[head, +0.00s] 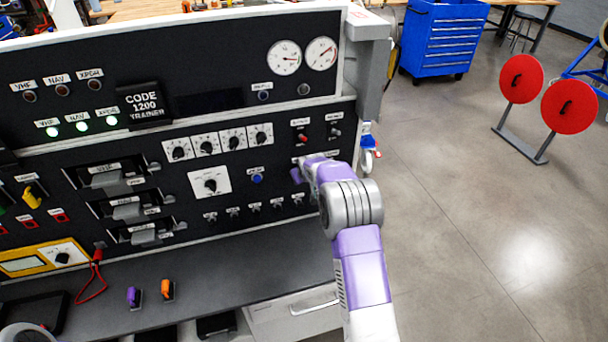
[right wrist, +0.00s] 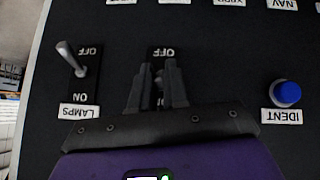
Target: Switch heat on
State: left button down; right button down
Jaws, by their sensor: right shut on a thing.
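My right gripper (right wrist: 156,82) is shut on a small toggle switch in the right wrist view, where the panel lettering is upside down. The switch's plate (right wrist: 161,52) reads OFF at the top of the picture and partly ON lower down. Its name label is hidden behind the gripper, so I cannot read whether it is the heat switch. Its lever is mostly hidden between the fingers, and its position is unclear. In the head view the right gripper (head: 297,172) is at the right part of the lower black panel. My left gripper is not in view.
The LAMPS switch (right wrist: 72,58), its lever toward OFF, and the blue IDENT button (right wrist: 286,93) flank the gripper. The button also shows in the head view (head: 257,178). Several small toggles (head: 254,207) line the panel below. A dark shelf (head: 235,279) juts out beneath.

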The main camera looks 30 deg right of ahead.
jog(key=c, duration=1.1)
grip_release()
jog(key=v, duration=0.7)
jog(key=shift+s+r, duration=0.15)
jog(key=shift+s, duration=0.1)
